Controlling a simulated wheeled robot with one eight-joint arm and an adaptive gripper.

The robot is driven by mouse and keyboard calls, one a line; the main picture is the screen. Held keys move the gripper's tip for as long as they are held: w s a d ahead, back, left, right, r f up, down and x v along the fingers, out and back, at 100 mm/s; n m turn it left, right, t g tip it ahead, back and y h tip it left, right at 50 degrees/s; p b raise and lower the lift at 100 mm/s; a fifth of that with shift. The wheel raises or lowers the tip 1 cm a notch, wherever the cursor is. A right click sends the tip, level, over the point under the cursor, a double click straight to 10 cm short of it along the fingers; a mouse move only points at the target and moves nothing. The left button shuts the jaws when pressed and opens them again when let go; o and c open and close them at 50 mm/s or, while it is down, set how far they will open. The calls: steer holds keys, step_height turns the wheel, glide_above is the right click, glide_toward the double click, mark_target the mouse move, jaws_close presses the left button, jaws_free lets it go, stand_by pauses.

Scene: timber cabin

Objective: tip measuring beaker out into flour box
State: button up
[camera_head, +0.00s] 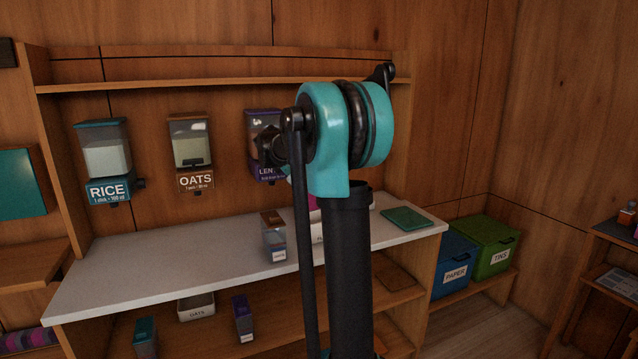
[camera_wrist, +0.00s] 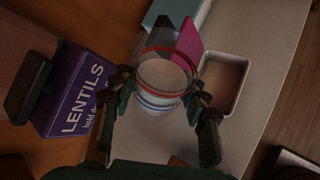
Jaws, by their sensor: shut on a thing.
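The measuring beaker (camera_wrist: 165,72) is clear, with a red rim and a blue ring, between my gripper's fingers (camera_wrist: 160,86) in the wrist view. My gripper is shut on it. Something pale shows low in the beaker; I cannot tell if it is contents. A white open box (camera_wrist: 240,84) with a brownish inside lies just right of the beaker in that view, apparently the flour box. In the head view a white box (camera_head: 318,240) with a label starting "F" stands on the counter, mostly hidden behind my arm.
The LENTILS dispenser (camera_wrist: 75,98) is close on the left in the wrist view. A magenta item (camera_wrist: 188,45) is beyond the beaker. RICE (camera_head: 107,160) and OATS (camera_head: 190,150) dispensers hang over the white counter (camera_head: 150,262).

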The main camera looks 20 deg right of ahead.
steer(key=shift+d+r+m+y+p, duration=0.1)
steer(key=shift+r+m+y+p, duration=0.3)
steer(key=shift+y+p, duration=0.2)
stand_by(0.5)
steer(key=shift+r+m+t+y+p, duration=1)
steer(key=shift+r+y, duration=0.15)
steer(key=shift+y, duration=0.55)
stand_by(1.4)
steer(key=shift+s+d+r+m+t+y+p, duration=0.15)
steer(key=shift+s+d+r+m+t+y, duration=0.1)
steer(key=shift+d, duration=0.1)
steer(key=shift+s+d+r+m+t+y+p, duration=0.1)
steer(key=shift+d+r+m+t+y+p, duration=0.05)
steer(key=shift+d+y, duration=0.15)
stand_by(0.5)
steer(key=shift+s+d+r+m+t+y+p, duration=0.1)
steer(key=shift+d+r+m+t+y+p, duration=0.15)
steer(key=shift+r+m+t+y+p, duration=0.25)
steer(key=shift+s+d+r+m+t+y+p, duration=0.1)
steer(key=shift+d+r+m+t+y+p, duration=0.25)
steer(key=shift+y, duration=0.3)
stand_by(1.5)
